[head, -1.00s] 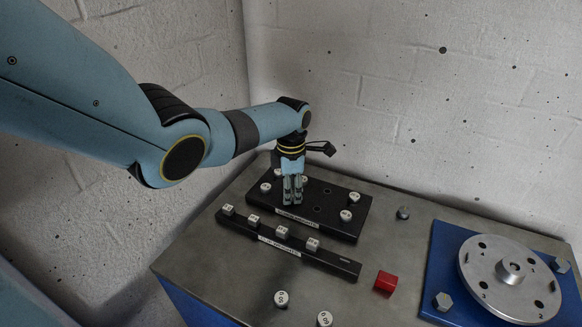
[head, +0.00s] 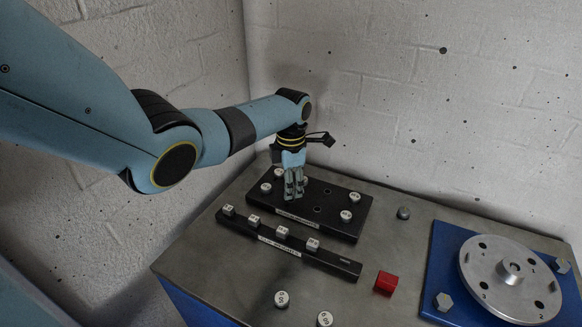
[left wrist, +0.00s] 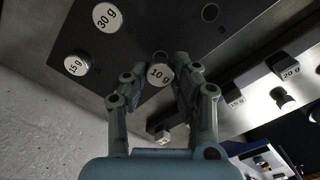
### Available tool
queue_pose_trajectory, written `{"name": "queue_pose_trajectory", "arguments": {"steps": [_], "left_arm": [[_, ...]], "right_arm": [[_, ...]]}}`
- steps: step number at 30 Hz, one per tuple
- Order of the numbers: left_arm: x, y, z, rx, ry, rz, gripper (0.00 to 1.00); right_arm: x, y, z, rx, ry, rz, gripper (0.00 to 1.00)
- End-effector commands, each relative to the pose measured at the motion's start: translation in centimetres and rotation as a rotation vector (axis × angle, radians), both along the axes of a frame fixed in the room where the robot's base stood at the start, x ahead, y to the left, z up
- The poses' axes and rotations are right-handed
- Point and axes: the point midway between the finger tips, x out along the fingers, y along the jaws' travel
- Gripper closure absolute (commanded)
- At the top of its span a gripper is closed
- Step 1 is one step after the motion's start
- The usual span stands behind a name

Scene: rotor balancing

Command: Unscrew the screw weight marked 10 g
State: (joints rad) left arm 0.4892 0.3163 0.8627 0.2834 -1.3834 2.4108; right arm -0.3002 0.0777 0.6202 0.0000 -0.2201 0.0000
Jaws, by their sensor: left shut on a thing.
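The screw weight marked 10 g (left wrist: 160,74) is a small round white-faced weight with a dark label, seen in the left wrist view between my fingertips. My left gripper (head: 293,194) is shut on it, low over the black board (head: 335,197). It also shows in the left wrist view (left wrist: 163,80), one finger on each side of the weight. In the head view the fingers hide the weight. Whether its thread is still in the board cannot be told. My right gripper is not in view.
Weights marked 30 g (left wrist: 107,17) and 15 g (left wrist: 76,63) sit nearby on the board. A black rail (head: 335,262) with several small weights lies in front. A red block (head: 386,282) and a metal rotor disc (head: 490,290) on a blue plate (head: 447,250) stand right.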

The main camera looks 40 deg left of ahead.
Motion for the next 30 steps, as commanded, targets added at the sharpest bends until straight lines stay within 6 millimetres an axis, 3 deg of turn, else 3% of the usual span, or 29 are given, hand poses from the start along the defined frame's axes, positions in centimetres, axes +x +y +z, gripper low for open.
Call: {"name": "queue_pose_trajectory", "arguments": {"steps": [5, 18, 30], "left_arm": [[0.1, 0.0, 0.5, 0.001, -0.003, 0.0, 1.0], [0.0, 0.0, 4.8, 0.0, -0.001, 0.0, 1.0], [0.0, 0.0, 5.1, 0.0, -0.001, 0.0, 1.0]], "right_arm": [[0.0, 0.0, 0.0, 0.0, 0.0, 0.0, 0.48], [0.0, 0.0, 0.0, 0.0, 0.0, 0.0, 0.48], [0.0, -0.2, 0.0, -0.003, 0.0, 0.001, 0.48]]}}
